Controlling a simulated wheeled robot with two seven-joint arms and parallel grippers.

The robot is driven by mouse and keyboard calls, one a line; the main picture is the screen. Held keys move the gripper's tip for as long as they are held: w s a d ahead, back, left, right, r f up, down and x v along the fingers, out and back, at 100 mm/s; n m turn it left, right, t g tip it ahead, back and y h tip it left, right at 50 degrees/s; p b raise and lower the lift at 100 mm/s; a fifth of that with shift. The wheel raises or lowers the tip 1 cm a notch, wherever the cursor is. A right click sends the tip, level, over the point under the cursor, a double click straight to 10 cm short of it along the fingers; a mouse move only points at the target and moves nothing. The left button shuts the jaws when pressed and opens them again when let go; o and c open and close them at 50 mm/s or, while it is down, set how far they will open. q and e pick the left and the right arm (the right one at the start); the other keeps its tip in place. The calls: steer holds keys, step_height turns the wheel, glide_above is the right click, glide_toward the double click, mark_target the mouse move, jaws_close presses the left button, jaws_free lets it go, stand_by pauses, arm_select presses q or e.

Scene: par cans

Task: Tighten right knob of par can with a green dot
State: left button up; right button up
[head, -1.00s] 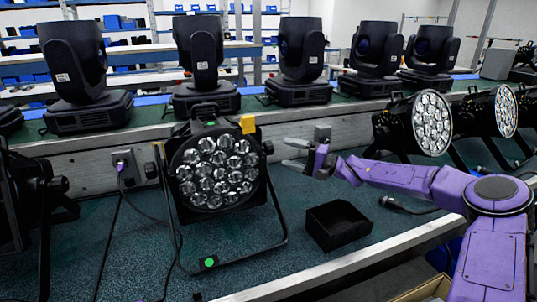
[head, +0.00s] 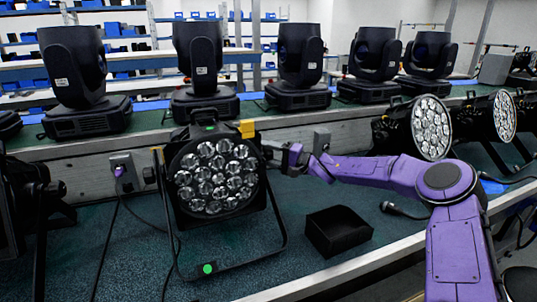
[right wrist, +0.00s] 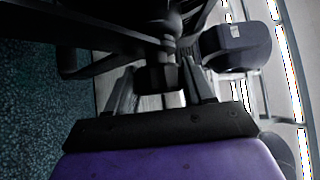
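The par can (head: 212,175) with the green dot (head: 207,268) stands on the bench in the head view, its lamp face turned toward me. The dot is on the low front bar of its stand. My right gripper (head: 272,154) is at the par can's right side, at the right knob. In the right wrist view the dark knob (right wrist: 158,77) sits between the two fingers of the right gripper (right wrist: 160,92). The fingers are open, with gaps on both sides of the knob. My left gripper is not in view.
More par cans (head: 425,127) stand at the right. Several moving-head lights (head: 202,70) line the raised shelf behind. A socket box (head: 124,172) with cable is at left.

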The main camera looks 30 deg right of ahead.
steer(key=shift+r+m+g+p, duration=0.15)
steer(key=shift+m+g+p, duration=0.25)
steer(key=shift+h+p, duration=0.3)
steer(key=shift+h, duration=0.1)
steer(key=shift+f, duration=0.2)
steer(key=o, duration=1)
